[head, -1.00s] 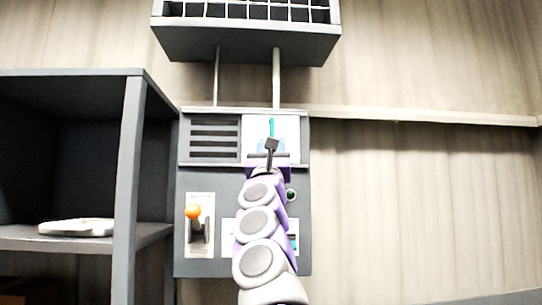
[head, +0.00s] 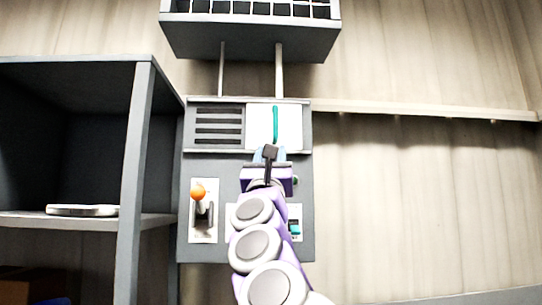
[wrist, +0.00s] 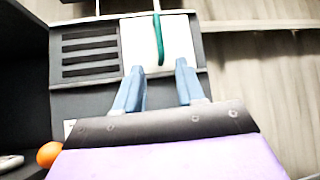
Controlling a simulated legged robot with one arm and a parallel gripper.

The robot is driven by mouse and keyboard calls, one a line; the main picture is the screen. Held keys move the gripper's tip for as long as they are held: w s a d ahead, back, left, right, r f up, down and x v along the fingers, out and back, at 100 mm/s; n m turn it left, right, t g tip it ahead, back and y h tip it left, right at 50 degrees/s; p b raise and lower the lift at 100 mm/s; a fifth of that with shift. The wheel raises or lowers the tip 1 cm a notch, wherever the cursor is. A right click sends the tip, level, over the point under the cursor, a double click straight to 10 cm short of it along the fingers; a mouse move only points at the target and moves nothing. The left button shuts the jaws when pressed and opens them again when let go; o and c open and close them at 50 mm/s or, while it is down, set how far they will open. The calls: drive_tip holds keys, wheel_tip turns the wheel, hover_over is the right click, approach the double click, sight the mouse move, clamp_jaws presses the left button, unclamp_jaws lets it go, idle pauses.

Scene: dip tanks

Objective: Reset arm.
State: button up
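My gripper (head: 269,153) is raised in front of a grey wall-mounted control panel (head: 236,172). In the wrist view its two blue fingers (wrist: 160,88) stand apart with nothing between them. Beyond the fingertips is a white plate (wrist: 171,42) with a teal vertical strip (wrist: 158,38), which also shows in the head view (head: 275,124). An orange-knobbed lever (head: 198,191) is on the panel, left of my arm. My arm hides part of the panel's lower right.
A grey shelf unit (head: 131,180) stands on the left, with a flat white object (head: 82,210) on its shelf. A grey box with a grid (head: 250,38) is above the panel. The wall on the right (head: 430,210) is clear.

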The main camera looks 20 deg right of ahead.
drive_tip(key=shift+s+a+f, duration=0.15)
drive_tip(key=shift+s+f, duration=0.05)
drive_tip(key=shift+f, duration=0.1)
idle(0.4)
